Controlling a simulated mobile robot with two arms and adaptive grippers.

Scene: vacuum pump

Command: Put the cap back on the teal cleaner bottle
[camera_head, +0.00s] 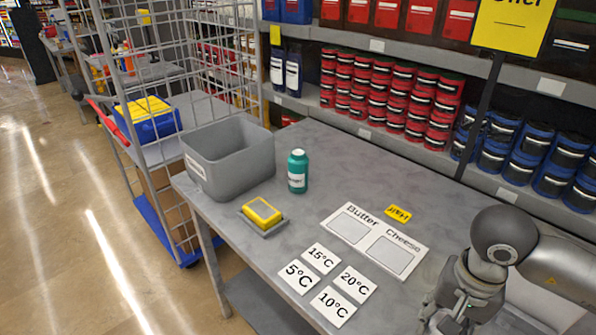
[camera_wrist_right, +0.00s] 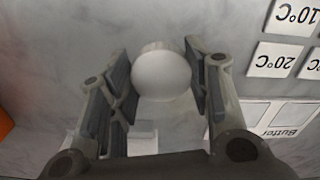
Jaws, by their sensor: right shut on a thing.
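My right gripper (camera_head: 447,318) is at the table's lower right in the head view, well apart from the bottle. In the right wrist view, my right gripper (camera_wrist_right: 162,85) is shut on a smooth white round thing (camera_wrist_right: 161,75) that looks like a cap. The fingers hold it from two sides. In the head view I cannot make out the held thing. My left gripper is not in view.
A grey bin (camera_head: 206,175) stands left of the bottle. A yellow sponge (camera_head: 262,211) lies on a small tray in front. Temperature cards (camera_head: 320,258) and a Butter/Cheese sheet (camera_head: 357,224) lie flat. Shelves of red tins (camera_head: 390,95) line the back. The table between bottle and sheet is clear.

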